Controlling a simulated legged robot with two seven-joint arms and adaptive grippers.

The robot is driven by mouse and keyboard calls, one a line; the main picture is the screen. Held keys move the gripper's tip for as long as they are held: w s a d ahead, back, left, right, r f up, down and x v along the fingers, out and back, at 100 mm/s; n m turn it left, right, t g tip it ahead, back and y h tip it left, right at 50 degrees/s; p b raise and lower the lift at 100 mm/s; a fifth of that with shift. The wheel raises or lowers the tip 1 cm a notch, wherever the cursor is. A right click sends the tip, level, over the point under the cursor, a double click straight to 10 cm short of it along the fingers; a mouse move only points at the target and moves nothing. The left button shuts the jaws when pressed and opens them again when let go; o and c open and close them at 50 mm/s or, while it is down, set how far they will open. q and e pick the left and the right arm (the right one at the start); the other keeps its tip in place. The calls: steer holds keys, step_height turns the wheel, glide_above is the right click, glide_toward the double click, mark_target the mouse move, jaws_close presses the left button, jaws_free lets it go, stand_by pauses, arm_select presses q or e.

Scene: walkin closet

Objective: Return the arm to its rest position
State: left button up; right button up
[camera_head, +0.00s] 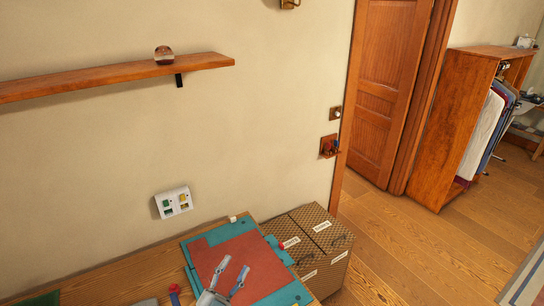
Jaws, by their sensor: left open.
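My left gripper (237,279) shows at the bottom of the head view, with its two grey fingers spread apart and nothing between them. In the picture it overlaps a flat red panel with teal edges (224,248) on the wooden surface (125,275) against the wall. I cannot tell how far above the panel the gripper is. Most of my left arm is out of the frame. My right gripper is not in view.
A wall shelf (115,77) holds a small glass ball (164,55). A patterned box (314,239) stands right of the panel. A white switch plate (173,202) is on the wall. A wooden door (389,85) and a wardrobe (452,125) stand at right. The floor (405,250) before them is clear.

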arm_select(q)
steer(key=s+a+f+n+g+y, duration=0.4)
steer(key=a+f+n+y, duration=0.25)
steer(key=f, duration=0.45)
steer(key=s+a+f+n+g+y, duration=0.35)
steer(key=a+f+n+y, duration=0.3)
steer(key=f, duration=0.55)
steer(key=s+d+f+g+h, duration=0.1)
steer(key=s+f+g, duration=0.35)
steer(key=s, duration=0.55)
steer(key=s+d+f+g, duration=0.1)
steer(key=s+f+g, duration=0.4)
steer(key=s, duration=0.4)
step_height(320, 180, down, 28)
steer(key=s+r, duration=0.1)
steer(key=s, duration=0.1)
steer(key=s+a+f+m+g, duration=0.1)
steer(key=s+a+f, duration=0.2)
steer(key=s+f, duration=1.3)
steer(key=shift+s+a+f+g+b, duration=0.2)
steer(key=shift+s+f+g+b, duration=0.15)
steer(key=shift+s, duration=0.3)
steer(key=shift+r, duration=0.1)
